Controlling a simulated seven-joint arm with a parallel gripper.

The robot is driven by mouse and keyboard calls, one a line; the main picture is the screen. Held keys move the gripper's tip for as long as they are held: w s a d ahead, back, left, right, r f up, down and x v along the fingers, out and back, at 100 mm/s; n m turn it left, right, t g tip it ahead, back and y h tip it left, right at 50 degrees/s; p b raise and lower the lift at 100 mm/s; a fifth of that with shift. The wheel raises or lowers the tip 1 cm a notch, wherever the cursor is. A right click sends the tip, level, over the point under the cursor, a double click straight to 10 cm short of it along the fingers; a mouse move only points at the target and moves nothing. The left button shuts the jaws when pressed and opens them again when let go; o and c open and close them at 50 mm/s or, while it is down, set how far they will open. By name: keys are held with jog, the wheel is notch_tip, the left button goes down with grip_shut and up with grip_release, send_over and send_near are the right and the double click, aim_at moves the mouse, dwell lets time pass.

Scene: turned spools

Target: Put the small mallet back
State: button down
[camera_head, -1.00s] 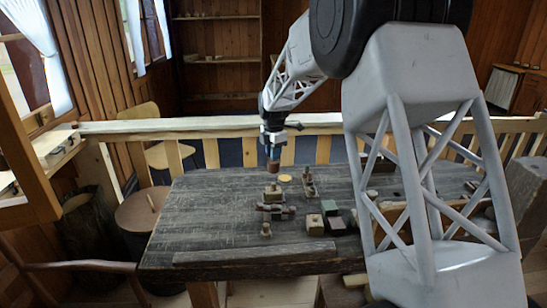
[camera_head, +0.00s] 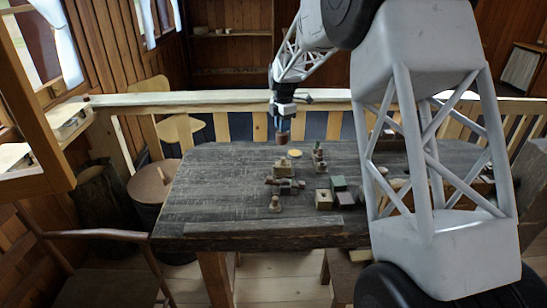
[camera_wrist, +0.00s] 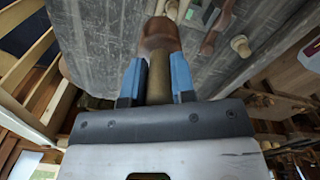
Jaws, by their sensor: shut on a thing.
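The small mallet has a brown barrel-like head (camera_head: 283,138) and a tan handle (camera_wrist: 158,82). My gripper (camera_head: 282,122) is shut on the handle, with blue fingers on either side of it in the wrist view (camera_wrist: 157,78). In the head view the mallet hangs head down near the far edge of the dark workbench (camera_head: 215,185). It looks just behind and left of a yellow disc (camera_head: 295,153). Whether the head touches the bench I cannot tell. No place clearly marked for the mallet can be made out.
A knobbed wooden block (camera_head: 283,167), a turned piece (camera_head: 319,162), a small peg (camera_head: 275,205), a pale block (camera_head: 324,199) and a green-topped box (camera_head: 338,184) stand on the bench. Its left part is bare. A wooden railing (camera_head: 230,100) runs behind.

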jog(key=w+a+f, duration=0.1)
jog(key=w, duration=0.4)
jog(key=w+a+f, duration=0.2)
jog(key=w, duration=0.4)
jog(key=shift+w+a, duration=0.25)
jog(key=shift+f, duration=0.15)
notch_tip(320, 180, down, 6)
dwell(0.5)
jog(key=shift+f, duration=0.15)
jog(key=shift+f, duration=1.8)
jog(key=shift+f, duration=0.1)
jog(key=c, duration=0.9)
grip_release()
jog(key=shift+f, duration=0.1)
jog(key=shift+c, duration=0.2)
